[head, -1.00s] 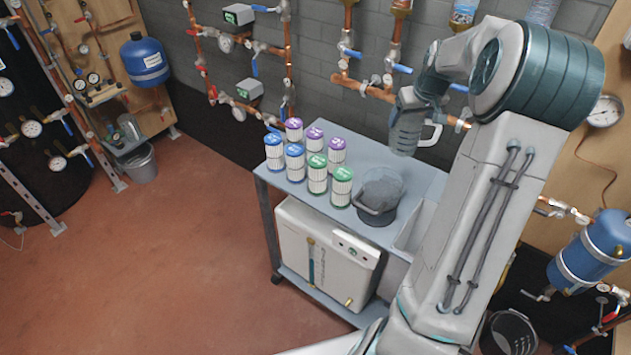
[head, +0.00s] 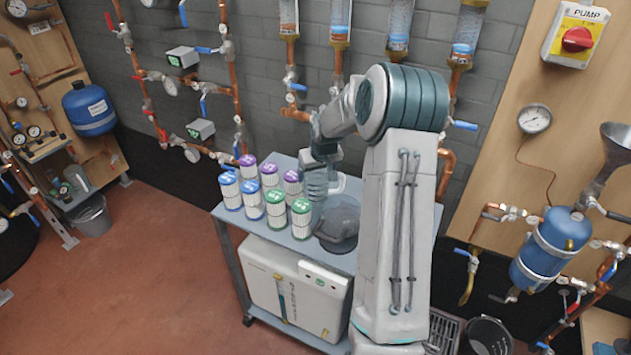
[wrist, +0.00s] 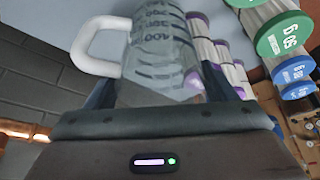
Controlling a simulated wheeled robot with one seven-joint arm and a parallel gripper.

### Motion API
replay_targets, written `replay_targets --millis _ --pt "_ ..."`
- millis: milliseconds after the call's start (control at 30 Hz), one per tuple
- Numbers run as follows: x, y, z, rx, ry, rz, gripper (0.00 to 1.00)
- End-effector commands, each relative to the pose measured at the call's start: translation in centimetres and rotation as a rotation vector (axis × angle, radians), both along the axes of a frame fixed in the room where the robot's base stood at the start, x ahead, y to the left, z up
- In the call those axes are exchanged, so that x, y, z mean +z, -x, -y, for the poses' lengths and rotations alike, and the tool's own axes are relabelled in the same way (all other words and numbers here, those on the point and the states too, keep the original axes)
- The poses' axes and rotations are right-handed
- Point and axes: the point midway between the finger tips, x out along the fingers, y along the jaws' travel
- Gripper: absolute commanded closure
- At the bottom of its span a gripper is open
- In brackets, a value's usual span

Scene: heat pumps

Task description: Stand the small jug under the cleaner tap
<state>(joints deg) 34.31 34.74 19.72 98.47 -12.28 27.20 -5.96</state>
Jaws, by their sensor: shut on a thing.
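The small jug (wrist: 152,45) is clear, with dark graduation marks and a white handle (wrist: 92,45). My gripper (wrist: 158,88) is shut on its body, one dark finger on each side, in the wrist view. In the head view, my gripper (head: 322,160) is raised over the cart, beside the filters, with the jug's pale handle (head: 339,184) sticking out to the right. Clear columns with blue contents, one of them here (head: 466,38), hang on the wall above blue-levered taps (head: 462,125). I cannot tell which tap is the cleaner's.
The cart (head: 284,169) carries several white filters with purple, blue and green caps, including a green one (head: 300,218). A dark translucent vessel (head: 338,226) stands beside them. A blue tank (head: 550,250) and a black bucket (head: 488,338) are at right. Red floor is open at left.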

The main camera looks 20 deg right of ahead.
Motion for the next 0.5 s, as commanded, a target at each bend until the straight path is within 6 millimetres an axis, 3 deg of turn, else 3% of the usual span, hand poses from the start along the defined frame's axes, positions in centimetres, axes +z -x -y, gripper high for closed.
replay_targets --millis 300,500 --pt "-3.7 0.0 -0.1 0.0 0.0 -0.001 0.6" --pt "-4.0 -0.1 -0.1 0.0 0.0 0.001 0.6"
